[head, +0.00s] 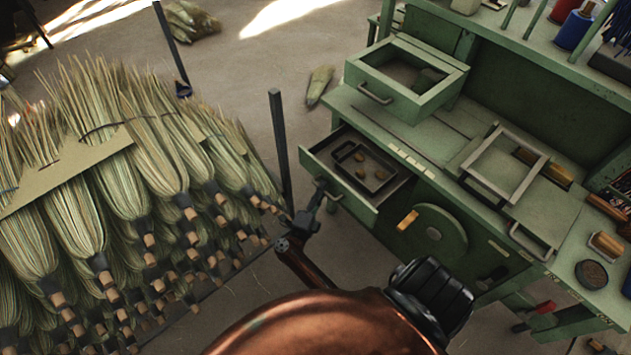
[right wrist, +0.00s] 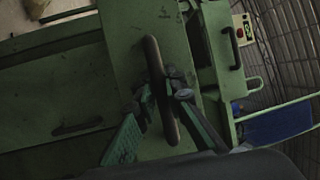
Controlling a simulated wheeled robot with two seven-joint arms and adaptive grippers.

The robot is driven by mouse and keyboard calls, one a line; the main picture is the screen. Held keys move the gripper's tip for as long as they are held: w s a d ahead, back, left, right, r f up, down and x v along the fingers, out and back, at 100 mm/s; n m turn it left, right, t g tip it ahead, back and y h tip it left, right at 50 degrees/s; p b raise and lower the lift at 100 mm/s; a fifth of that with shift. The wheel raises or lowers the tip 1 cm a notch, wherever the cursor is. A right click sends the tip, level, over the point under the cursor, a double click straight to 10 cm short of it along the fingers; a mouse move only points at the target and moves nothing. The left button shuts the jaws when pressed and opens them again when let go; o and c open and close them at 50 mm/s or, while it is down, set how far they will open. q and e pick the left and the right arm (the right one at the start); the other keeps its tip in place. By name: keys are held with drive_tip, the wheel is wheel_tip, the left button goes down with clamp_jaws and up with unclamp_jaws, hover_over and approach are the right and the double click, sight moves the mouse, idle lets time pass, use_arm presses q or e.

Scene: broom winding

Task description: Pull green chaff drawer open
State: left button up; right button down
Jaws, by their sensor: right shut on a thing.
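The green drawer (head: 345,188) under the left end of the green workbench stands partly open. Inside it is a dark tray (head: 383,187) with a few small brown pieces. My right gripper (head: 318,192) is at the drawer's front, at its handle. In the right wrist view, the two fingers of my right gripper (right wrist: 168,98) are shut on the dark bar handle (right wrist: 153,55), one on each side. The handle stands on a green front panel (right wrist: 122,35). My left gripper is not in view.
A green box with a handle (head: 405,106) sits on the workbench top (head: 385,130) above the drawer. Stacked brooms (head: 140,150) fill the left, with a dark upright post (head: 280,145) between them and the drawer. A round green disc (head: 432,240) is right of the drawer.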

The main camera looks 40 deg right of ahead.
drive_tip(key=shift+a+f, duration=0.1)
drive_tip(key=shift+a, duration=0.4)
drive_tip(key=c, duration=2)
unclamp_jaws()
drive_tip(key=shift+o, duration=0.2)
